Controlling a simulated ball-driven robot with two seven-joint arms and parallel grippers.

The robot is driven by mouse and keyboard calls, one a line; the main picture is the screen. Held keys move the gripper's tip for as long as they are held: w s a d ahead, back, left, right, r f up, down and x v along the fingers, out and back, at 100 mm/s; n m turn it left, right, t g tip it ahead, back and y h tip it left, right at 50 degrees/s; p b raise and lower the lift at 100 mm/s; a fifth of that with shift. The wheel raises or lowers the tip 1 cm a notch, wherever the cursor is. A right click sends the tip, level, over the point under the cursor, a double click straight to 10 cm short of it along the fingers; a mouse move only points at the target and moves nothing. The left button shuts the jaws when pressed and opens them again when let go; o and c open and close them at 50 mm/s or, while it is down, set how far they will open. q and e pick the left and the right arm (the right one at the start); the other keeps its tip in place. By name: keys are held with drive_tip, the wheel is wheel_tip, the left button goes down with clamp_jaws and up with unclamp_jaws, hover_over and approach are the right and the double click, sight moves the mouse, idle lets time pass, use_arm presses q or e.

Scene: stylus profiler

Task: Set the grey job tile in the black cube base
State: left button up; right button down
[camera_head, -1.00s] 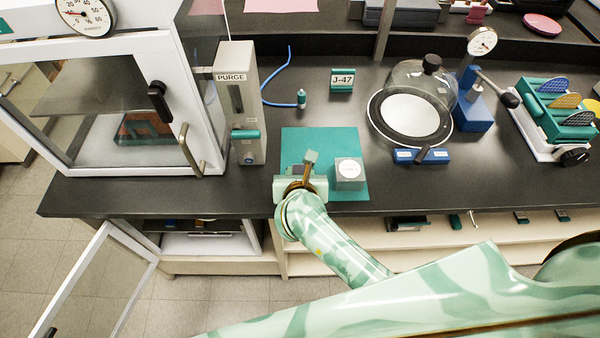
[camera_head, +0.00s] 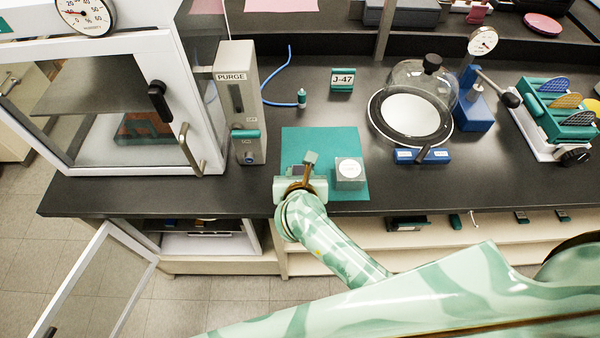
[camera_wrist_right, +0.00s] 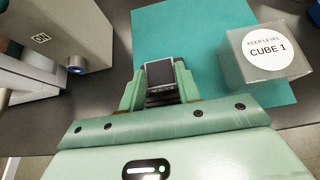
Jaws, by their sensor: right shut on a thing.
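My right gripper (camera_head: 300,180) is over the front left part of the teal mat (camera_head: 345,138), its jaws shut on a small flat grey piece, which I take for the grey job tile (camera_wrist_right: 159,72). In the right wrist view the tile is between the two pale green fingers, with a dark face and a lighter rim. A dark ridged part shows just below it between the fingers; I cannot tell whether this is the black cube base. A clear-sided cube (camera_head: 349,173) labelled "KEEP LEVEL CUBE 1" is right of the gripper, apart from it. My left gripper is not in view.
A grey PURGE unit (camera_head: 236,105) and a white glass-fronted cabinet (camera_head: 197,120) stand left of the mat. A glass dome (camera_head: 415,85) on a round base and a teal rack (camera_head: 555,115) stand to the right. The counter's front edge is close to the gripper.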

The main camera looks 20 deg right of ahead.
drive_tip(key=shift+f, duration=0.1)
idle(0.3)
drive_tip(key=shift+f+b, duration=0.35)
drive_tip(key=shift+b, duration=0.05)
drive_tip(key=shift+r, duration=0.1)
drive_tip(key=shift+r+p, duration=0.6)
drive_tip(key=shift+r, duration=0.05)
drive_tip(key=shift+f, duration=0.1)
